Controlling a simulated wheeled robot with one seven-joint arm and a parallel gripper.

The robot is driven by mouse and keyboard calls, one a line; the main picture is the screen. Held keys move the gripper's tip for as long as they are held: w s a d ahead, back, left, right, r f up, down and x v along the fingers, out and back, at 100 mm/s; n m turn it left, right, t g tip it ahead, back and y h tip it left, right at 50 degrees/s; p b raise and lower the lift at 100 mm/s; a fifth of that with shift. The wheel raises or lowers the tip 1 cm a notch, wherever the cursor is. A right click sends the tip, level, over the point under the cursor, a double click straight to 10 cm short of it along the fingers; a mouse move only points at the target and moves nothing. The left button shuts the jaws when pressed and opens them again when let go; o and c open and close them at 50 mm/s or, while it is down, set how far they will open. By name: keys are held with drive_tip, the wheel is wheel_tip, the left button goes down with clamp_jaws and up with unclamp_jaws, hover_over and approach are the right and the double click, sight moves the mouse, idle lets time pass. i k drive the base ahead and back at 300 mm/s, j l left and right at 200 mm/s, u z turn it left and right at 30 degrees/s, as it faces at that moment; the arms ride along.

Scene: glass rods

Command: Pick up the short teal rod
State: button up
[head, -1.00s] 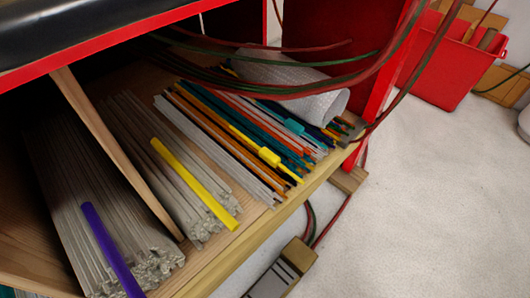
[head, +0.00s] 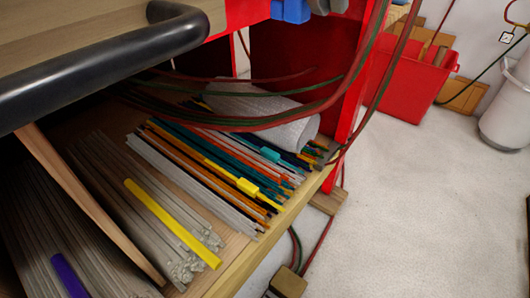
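A short teal rod (head: 270,154) lies on top of the bundle of coloured rods, toward the right part of the wooden shelf. My gripper is not in view.
Red and green hoses (head: 300,118) hang in front of the shelf, above the rods. A grey cylinder (head: 270,118) lies behind the teal rod. A long yellow rod (head: 172,224) and a purple rod (head: 68,277) lie on grey rod bundles. The white floor (head: 430,220) at right is clear.

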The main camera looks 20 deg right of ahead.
sight(268, 154)
drive_tip(key=i+l+u, duration=0.15)
drive_tip(key=l, duration=0.2)
drive_tip(key=i+l+u, duration=0.2)
drive_tip(key=l, duration=0.2)
drive_tip(key=i+l+u, duration=0.15)
drive_tip(key=l, duration=0.3)
drive_tip(key=l+u, duration=0.15)
drive_tip(key=l, duration=0.3)
drive_tip(key=i+l, duration=0.15)
